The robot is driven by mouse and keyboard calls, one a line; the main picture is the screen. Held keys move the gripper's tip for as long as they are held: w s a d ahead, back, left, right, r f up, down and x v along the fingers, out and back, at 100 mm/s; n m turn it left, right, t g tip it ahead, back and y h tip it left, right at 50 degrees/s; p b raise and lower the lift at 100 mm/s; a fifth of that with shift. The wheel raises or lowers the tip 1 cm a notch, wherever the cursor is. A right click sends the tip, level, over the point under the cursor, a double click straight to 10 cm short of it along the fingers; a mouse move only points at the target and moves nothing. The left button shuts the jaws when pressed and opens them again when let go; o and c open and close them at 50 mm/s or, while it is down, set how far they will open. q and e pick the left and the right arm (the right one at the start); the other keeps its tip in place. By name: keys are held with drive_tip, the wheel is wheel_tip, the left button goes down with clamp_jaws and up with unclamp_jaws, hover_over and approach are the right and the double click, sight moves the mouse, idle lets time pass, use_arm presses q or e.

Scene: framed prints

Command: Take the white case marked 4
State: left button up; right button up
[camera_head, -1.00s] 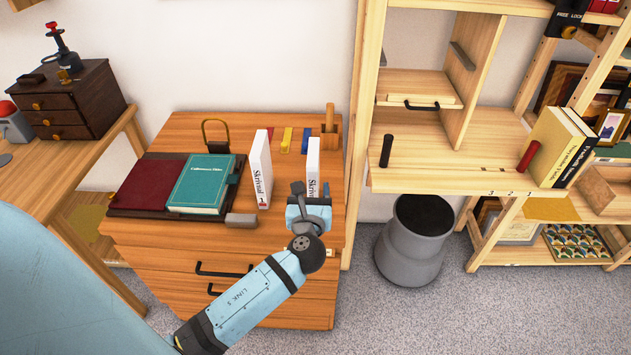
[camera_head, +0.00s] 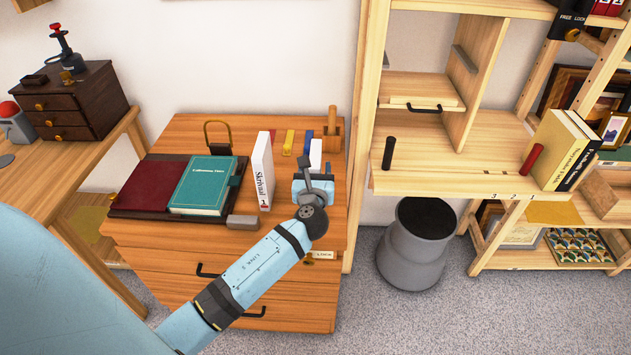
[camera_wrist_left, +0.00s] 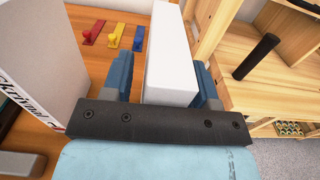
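Two upright white cases stand on the wooden drawer cabinet (camera_head: 190,135). The left one (camera_head: 262,170) has "Skrivnal" on its spine; it also shows at the left of the left wrist view (camera_wrist_left: 38,75). The right white case (camera_head: 316,153) is mostly hidden behind my left gripper (camera_head: 314,180) in the head view. In the left wrist view this case (camera_wrist_left: 172,70) stands between my two blue fingers, with a gap at the left finger and the right finger close beside it. The fingers are apart. I cannot read a number on it. My right gripper is not in view.
Red, yellow and blue pieces (camera_head: 289,142) lie behind the cases. A wooden shelf (camera_head: 450,165) with a black post (camera_head: 388,153) stands close on the right. A grey bin (camera_head: 415,245) is below.

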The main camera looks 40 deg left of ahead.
use_arm(q)
clamp_jaws()
drive_tip(key=shift+r, duration=0.15)
